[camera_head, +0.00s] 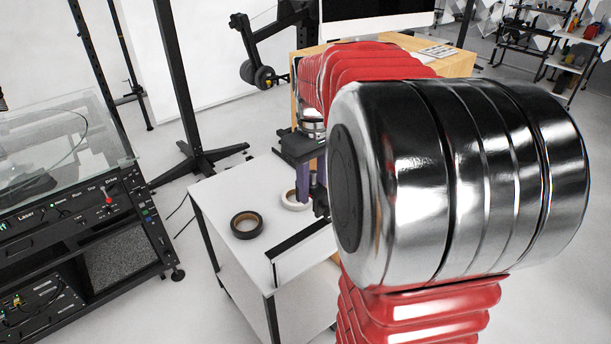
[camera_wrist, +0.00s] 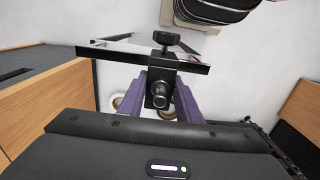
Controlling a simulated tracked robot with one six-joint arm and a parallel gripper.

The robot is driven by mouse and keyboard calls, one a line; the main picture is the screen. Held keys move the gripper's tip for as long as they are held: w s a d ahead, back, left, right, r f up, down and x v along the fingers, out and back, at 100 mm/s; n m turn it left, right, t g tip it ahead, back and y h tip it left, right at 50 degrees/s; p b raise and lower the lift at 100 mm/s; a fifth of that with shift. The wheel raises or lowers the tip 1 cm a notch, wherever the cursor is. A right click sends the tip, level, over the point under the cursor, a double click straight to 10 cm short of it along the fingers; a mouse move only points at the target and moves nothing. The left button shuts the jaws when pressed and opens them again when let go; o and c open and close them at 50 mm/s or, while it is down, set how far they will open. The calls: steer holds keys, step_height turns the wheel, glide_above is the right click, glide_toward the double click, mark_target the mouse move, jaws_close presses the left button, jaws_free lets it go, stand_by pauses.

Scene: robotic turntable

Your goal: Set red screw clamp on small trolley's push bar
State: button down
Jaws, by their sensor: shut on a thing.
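My gripper (camera_wrist: 161,92) has purple fingers, shut on a black screw clamp with a round knob (camera_wrist: 166,38). No red shows on this clamp (camera_wrist: 162,66). The gripper also shows in the head view (camera_head: 304,186), over the small white trolley (camera_head: 225,205). A black bar, apparently the push bar (camera_head: 300,238), runs along the trolley's near edge. In the wrist view a black bar (camera_wrist: 110,53) crosses at the clamp's body. I cannot tell whether the clamp is seated around it or only in line with it. My arm hides the trolley's right side.
A dark tape roll (camera_head: 246,226) and a white tape roll (camera_head: 294,201) lie on the trolley top. A black equipment rack (camera_head: 90,225) stands at left. A wooden desk with a monitor (camera_head: 455,62) is behind. Floor shows between rack and trolley.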

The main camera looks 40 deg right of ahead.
steer(key=shift+w, duration=0.3)
steer(key=shift+s+f, duration=0.1)
steer(key=shift+f, duration=0.05)
